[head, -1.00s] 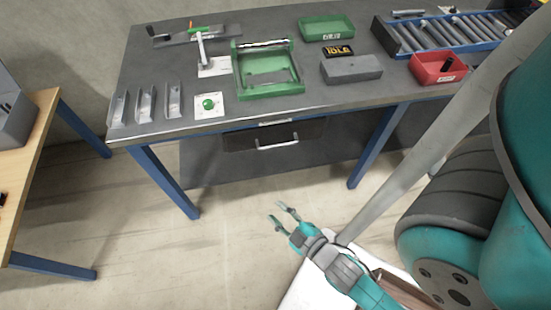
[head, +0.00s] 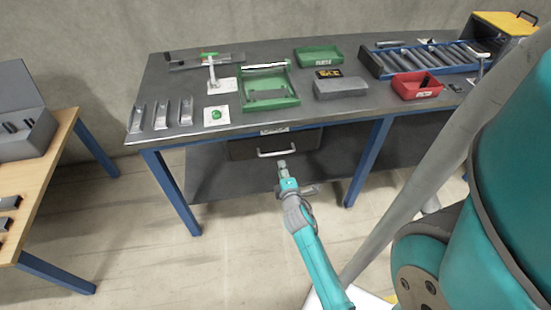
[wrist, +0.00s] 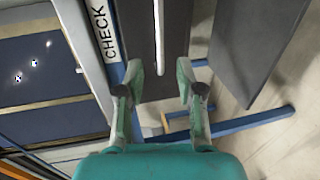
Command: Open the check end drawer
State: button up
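The check end drawer (head: 252,147) is a dark drawer under the front edge of the grey workbench, with a pale bar handle (head: 278,152). In the wrist view the drawer front (wrist: 142,45) shows beside a white CHECK label (wrist: 103,30). The handle (wrist: 160,40) runs lengthwise there, between the lines of the two fingers. My gripper (head: 283,166) is just in front of and below the handle in the head view. In the wrist view my gripper (wrist: 164,75) is open and empty, with the handle's end close to the fingertips. Contact cannot be told. The drawer looks shut.
The workbench (head: 200,90) holds a green fixture (head: 270,103), a green tray (head: 318,56), a red bin (head: 416,88) and a roller track. Blue legs (head: 170,190) stand either side of the drawer. A wooden table (head: 45,170) stands at left. The floor before the bench is clear.

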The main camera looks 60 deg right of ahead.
aim_at(277, 153)
jog(key=x, duration=1)
jog(key=shift+w+d, duration=0.15)
jog(key=shift+w, duration=0.1)
grip_shut()
